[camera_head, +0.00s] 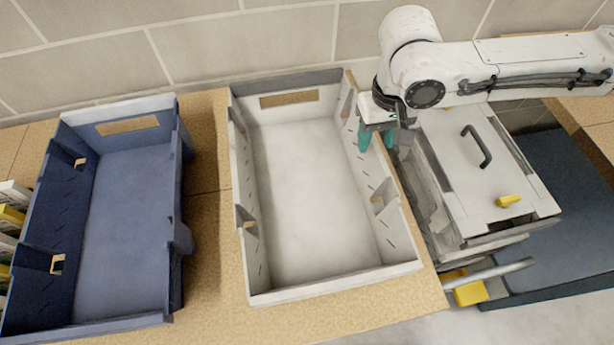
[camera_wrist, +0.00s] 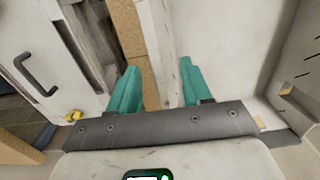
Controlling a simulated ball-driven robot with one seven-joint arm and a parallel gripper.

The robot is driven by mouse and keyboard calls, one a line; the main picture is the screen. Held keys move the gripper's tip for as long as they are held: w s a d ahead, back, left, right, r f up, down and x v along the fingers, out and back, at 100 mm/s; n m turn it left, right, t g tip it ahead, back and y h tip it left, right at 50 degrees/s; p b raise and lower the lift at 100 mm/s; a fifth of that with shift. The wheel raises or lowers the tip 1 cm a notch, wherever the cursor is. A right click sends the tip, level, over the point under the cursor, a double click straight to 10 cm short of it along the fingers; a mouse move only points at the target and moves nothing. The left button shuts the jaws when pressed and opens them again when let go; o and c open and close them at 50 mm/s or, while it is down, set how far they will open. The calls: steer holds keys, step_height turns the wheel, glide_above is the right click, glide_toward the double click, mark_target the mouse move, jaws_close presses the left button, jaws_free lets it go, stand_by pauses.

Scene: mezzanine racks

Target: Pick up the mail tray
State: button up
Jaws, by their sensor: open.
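A white open tray (camera_head: 345,281), likely the mail tray, stands upright on the wooden bench, empty. My gripper (camera_head: 376,139) is open at its right side wall, toward the far end, with teal fingers pointing down. In the wrist view, the top of that wall (camera_wrist: 160,45) shows between the two spread fingers of my gripper (camera_wrist: 160,90). One finger is on the inner side of the wall and the other on the outer side. I cannot tell whether either finger touches it.
A blue tray (camera_head: 85,328) stands on the bench (camera_head: 209,240) to the left. Right of the white tray is a white box with a black handle (camera_head: 477,146) and a yellow knob. A block wall (camera_head: 220,47) closes the back. Bare bench lies between the trays.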

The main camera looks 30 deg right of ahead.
steer(key=shift+f, duration=1.3)
steer(key=shift+c, duration=0.4)
jaws_close()
